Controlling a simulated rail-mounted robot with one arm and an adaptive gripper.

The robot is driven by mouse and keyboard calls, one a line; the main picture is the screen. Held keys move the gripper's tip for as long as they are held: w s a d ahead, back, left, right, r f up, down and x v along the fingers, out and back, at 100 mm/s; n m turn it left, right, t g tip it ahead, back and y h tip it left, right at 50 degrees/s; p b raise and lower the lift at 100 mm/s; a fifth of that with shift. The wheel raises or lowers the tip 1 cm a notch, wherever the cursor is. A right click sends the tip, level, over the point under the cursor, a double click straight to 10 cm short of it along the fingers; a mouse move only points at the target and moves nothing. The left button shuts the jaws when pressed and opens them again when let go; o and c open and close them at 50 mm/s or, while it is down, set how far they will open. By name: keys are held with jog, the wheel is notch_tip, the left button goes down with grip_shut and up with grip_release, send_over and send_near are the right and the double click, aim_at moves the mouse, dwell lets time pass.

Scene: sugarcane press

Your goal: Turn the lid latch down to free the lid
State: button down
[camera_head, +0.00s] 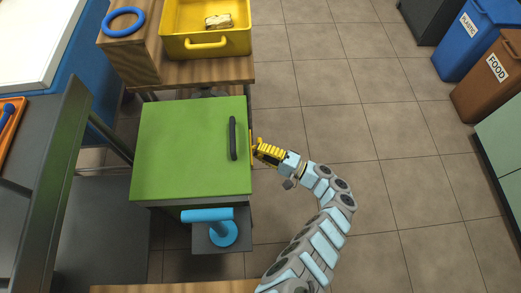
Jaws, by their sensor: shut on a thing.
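The lid (185,150) is a flat green panel on top of the press, lying closed, with a dark bar handle (233,138) near its right edge. A yellow strip (251,147), which looks like the lid latch, shows at the right edge of the lid, beside the handle. My gripper (257,150), with yellow fingers, reaches in from the right to this edge and is shut on the latch. The fingertips and most of the latch are hidden or too small to see, so I cannot tell how far the latch is turned.
A yellow crate (206,43) sits on a wooden table behind. A dark-grey counter (45,165) is at left. Blue (474,38) and brown (490,82) bins stand far right. Floor at right is clear.

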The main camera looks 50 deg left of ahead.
jog(key=shift+n, duration=0.4)
dwell(0.3)
jog(key=c, duration=1)
grip_release()
jog(key=shift+a, duration=0.1)
jog(key=shift+o, duration=0.2)
jog(key=shift+r+m, duration=0.1)
jog(key=shift+m, duration=0.7)
